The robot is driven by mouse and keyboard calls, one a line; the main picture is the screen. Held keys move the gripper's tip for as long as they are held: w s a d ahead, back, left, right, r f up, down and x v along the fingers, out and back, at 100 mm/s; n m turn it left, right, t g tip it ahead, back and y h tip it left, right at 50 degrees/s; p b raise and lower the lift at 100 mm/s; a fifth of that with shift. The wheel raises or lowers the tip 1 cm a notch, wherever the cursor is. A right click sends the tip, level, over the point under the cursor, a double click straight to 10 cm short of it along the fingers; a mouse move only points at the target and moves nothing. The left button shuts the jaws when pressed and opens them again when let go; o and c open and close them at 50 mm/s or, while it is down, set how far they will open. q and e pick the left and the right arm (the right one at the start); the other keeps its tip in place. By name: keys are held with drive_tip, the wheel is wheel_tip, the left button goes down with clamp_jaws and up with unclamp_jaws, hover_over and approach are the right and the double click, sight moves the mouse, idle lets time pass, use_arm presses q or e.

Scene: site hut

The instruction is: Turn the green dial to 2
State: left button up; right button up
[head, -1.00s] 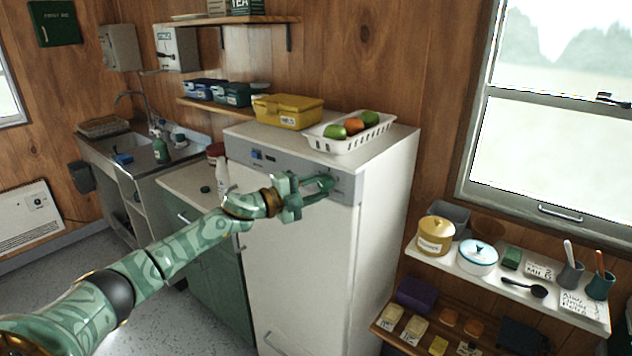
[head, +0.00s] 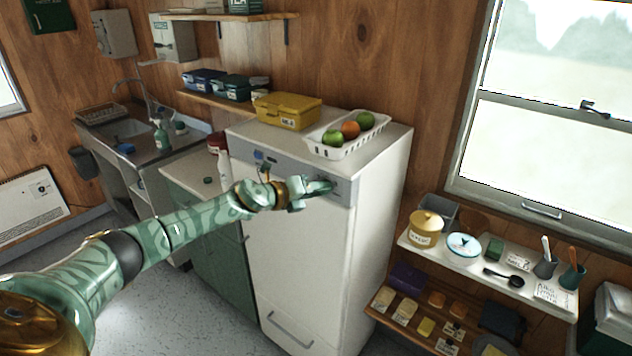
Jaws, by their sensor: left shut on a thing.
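The white fridge (head: 300,250) stands in the middle, with a grey control panel (head: 290,173) across its top front. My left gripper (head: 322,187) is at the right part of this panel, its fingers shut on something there. The green dial is hard to make out; the green fingers cover that spot, so its pointer and numbers cannot be read. A small blue part (head: 259,155) shows on the panel's left. My right gripper is not in view.
A white basket (head: 347,144) of fruit and a yellow box (head: 288,111) sit on the fridge top. A shelf (head: 479,270) with pots and cups is at the right. The sink (head: 125,130) is at the left.

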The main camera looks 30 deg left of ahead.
use_arm(q)
drive_tip(key=shift+d+f+p, duration=0.1)
drive_tip(key=shift+p, duration=0.25)
drive_tip(key=shift+f+m, duration=0.1)
drive_tip(key=shift+m, duration=0.2)
drive_tip(key=o, duration=1)
drive_tip(key=shift+c, duration=0.2)
